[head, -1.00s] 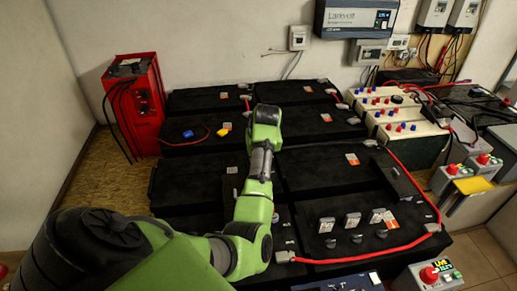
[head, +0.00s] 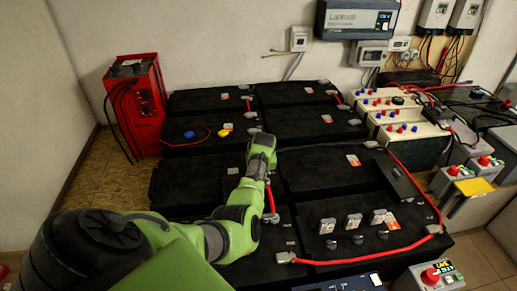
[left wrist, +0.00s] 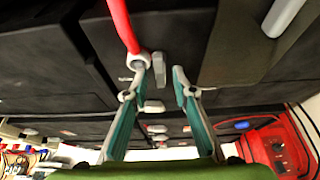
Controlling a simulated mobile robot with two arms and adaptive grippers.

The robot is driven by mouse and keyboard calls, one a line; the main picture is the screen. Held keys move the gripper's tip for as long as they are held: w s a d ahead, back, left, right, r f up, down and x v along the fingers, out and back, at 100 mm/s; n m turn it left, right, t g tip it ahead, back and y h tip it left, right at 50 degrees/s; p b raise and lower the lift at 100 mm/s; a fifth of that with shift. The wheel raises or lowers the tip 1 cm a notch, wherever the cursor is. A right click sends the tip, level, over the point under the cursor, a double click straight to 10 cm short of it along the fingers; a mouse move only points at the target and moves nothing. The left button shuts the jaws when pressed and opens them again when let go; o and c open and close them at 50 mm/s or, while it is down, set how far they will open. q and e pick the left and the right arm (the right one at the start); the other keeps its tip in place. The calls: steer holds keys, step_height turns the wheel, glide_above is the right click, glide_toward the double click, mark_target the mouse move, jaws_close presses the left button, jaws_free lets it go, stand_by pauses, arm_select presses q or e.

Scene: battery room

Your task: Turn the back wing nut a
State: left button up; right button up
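In the left wrist view a red cable (left wrist: 121,22) ends in a metal lug (left wrist: 138,62) on a black battery. A small grey upright piece (left wrist: 159,68), perhaps the wing nut, stands just beside the lug. My left gripper (left wrist: 160,76) is open, with one teal finger close to the lug and the other right of the grey piece; contact cannot be told. In the head view a short red cable (head: 270,198) runs up behind my left arm, which hides its back end and the gripper's fingers. My right gripper is in neither view.
Black batteries (head: 200,180) fill the middle in rows. A red charger (head: 136,108) stands at the back left. White units with coloured terminals (head: 405,135) stand at the right. A long red cable (head: 412,180) curves along the right side. Wall boxes (head: 357,20) hang behind.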

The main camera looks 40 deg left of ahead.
arm_select(q)
jaws_close()
